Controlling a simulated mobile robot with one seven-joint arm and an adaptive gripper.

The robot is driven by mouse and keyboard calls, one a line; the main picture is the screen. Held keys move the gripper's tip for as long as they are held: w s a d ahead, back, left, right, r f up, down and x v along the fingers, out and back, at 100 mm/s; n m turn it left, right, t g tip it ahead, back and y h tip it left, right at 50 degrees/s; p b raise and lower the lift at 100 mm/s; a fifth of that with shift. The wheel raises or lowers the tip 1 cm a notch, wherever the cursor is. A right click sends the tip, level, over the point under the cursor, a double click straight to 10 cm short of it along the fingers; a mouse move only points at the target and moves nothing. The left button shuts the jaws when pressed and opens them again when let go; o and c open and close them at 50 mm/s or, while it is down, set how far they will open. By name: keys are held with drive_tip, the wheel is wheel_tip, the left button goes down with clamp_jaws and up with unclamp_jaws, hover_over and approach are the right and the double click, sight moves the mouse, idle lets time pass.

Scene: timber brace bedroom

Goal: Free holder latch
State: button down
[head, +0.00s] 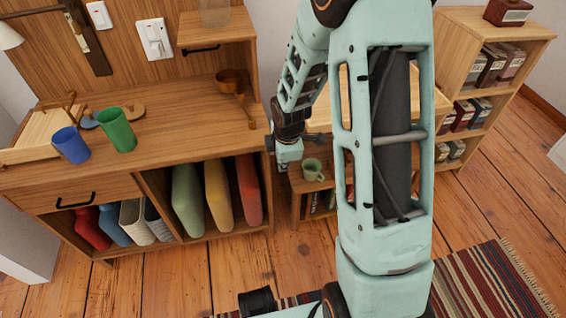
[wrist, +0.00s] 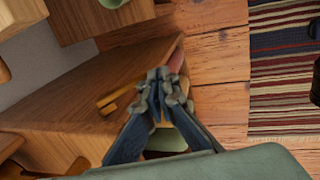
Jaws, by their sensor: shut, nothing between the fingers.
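No part is clearly a holder latch. My gripper (head: 270,144) is at the right end of the wooden dresser (head: 185,112), far to the right of that holder. In the wrist view my gripper (wrist: 160,76) is shut and empty, pointing past the dresser's edge. The holder is not seen in the wrist view.
A blue cup (head: 71,145), a green cup (head: 117,130) and a brown scoop (head: 231,88) stand or lie on the dresser. A light switch (head: 154,40) is on the wall. A green mug (head: 313,169) stands on a low shelf.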

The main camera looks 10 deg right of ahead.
drive_tip(key=shift+r+p, duration=0.7)
drive_tip(key=shift+r, duration=0.15)
drive_tip(key=shift+s, duration=0.1)
